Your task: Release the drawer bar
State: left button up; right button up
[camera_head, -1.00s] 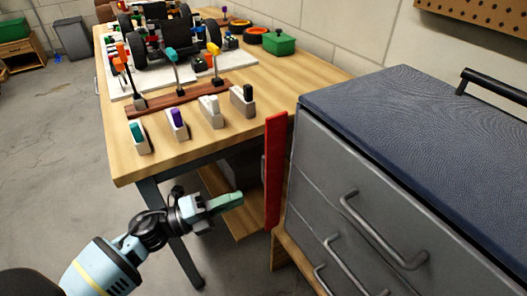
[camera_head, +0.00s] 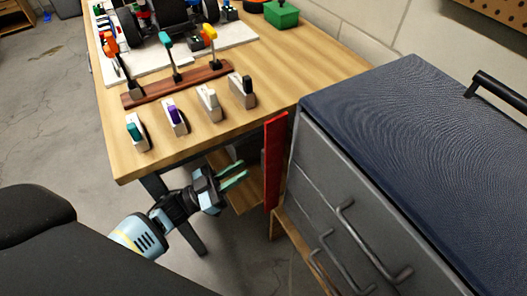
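The drawer bar is a red upright strip (camera_head: 274,163) at the left front edge of the grey drawer cabinet (camera_head: 330,185). My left gripper (camera_head: 238,174) is low in front of the workbench, just left of the red bar. Its two green fingers point right toward the bar, with a gap between them. Nothing shows between the fingers, and they look apart from the bar. My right gripper is not in view.
The wooden workbench (camera_head: 290,85) stands behind my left gripper. Curved metal handles (camera_head: 370,245) stick out from the drawers. Floor is open at left.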

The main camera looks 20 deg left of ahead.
aim_at(269, 170)
pick_arm(q)
jog(key=x, duration=0.7)
jog(key=shift+w+d+r, duration=0.1)
jog(key=shift+w+d, duration=0.05)
jog(key=shift+w, duration=0.1)
grip_shut()
